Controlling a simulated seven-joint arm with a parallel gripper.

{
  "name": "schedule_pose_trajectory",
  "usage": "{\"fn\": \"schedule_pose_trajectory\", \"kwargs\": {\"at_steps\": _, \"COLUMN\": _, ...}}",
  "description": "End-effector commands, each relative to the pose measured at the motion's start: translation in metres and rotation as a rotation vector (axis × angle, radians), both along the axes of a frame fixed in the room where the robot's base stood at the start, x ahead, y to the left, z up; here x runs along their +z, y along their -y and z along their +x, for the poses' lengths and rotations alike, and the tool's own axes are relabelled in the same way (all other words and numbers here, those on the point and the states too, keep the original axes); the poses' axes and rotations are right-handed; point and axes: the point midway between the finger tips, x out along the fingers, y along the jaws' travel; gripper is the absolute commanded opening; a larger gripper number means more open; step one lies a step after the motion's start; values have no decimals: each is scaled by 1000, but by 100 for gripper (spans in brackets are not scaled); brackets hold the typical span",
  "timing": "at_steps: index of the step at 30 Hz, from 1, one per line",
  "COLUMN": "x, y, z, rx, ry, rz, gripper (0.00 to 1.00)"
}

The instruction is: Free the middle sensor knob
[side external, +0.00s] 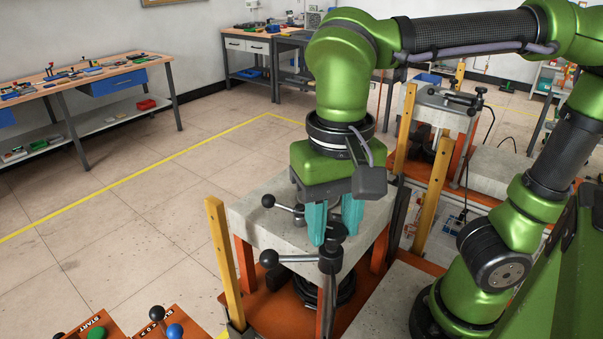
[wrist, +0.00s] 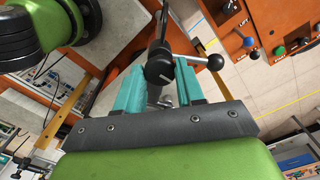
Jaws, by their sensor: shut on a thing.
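My gripper (side external: 333,232) points down over the front edge of a pale concrete block, its two teal fingers close together. In the wrist view, my gripper (wrist: 158,88) has a black knob (wrist: 158,71) with a white mark between its fingertips. I take this knob to be the middle sensor knob; its top also shows below the fingers in the side view (side external: 336,232). A lever with a black ball end (wrist: 215,62) reaches right from beside the knob. The fingers partly hide the knob's sides and the contact.
The concrete block (side external: 255,222) stands on an orange frame with yellow posts (side external: 222,262). Two ball-ended levers (side external: 268,258) stick out left at the block. Orange control boxes with a green knob (side external: 97,333) and blue knob (side external: 174,331) stand front left. Floor at left is clear.

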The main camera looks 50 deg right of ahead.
Motion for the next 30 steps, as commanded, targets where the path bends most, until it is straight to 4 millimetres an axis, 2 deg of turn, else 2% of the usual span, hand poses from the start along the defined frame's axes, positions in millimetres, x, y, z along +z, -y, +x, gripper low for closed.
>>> {"fn": "schedule_pose_trajectory", "kwargs": {"at_steps": 30, "x": 1, "y": 0, "z": 0, "rx": 957, "ry": 3, "rz": 2, "gripper": 7}}
